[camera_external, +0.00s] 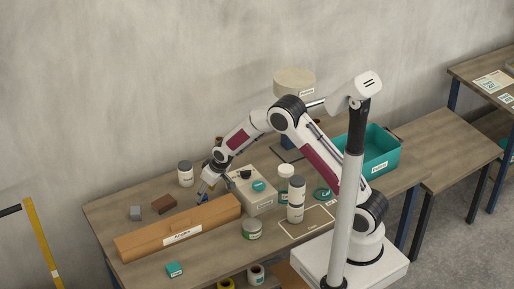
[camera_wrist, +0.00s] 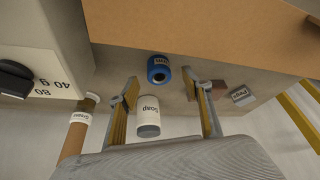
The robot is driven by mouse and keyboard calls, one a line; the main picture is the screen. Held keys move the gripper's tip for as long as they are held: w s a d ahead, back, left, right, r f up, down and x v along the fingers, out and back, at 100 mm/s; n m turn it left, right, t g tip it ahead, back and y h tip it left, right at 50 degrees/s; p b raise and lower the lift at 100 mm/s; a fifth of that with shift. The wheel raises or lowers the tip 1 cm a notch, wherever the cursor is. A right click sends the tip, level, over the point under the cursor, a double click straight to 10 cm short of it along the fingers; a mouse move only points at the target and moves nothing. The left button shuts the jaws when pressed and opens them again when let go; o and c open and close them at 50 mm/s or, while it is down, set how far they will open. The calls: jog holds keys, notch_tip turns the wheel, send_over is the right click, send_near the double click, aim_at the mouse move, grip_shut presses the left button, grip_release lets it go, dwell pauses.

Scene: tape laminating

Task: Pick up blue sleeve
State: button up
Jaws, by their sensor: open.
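The blue sleeve (camera_wrist: 158,64) is a short blue cylinder with an open hole in its end. In the wrist view it stands on the table beside the long orange-brown box, just past the fingertips. My gripper (camera_wrist: 163,88) is open and empty, its two yellow-padded fingers on either side of the line to the sleeve, not touching it. In the external view my gripper (camera_external: 204,187) points down behind the long box, and the sleeve (camera_external: 203,197) shows only as a small blue patch below it, partly hidden.
The long box (camera_external: 180,228) lies in front of my gripper, and a pale machine with a dial (camera_external: 262,199) stands to its right. A white soap jar (camera_external: 185,178) is behind. A brown block (camera_external: 164,204) and a grey cube (camera_external: 135,213) lie left. A teal bin (camera_external: 375,160) stands right.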

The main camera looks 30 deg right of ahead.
jog(key=shift+f, duration=0.1)
jog(key=shift+w+x, duration=0.1)
jog(key=shift+x, duration=1.15)
jog(key=shift+w+x, duration=0.15)
jog(key=shift+x, duration=1.15)
jog(key=c, duration=1.2)
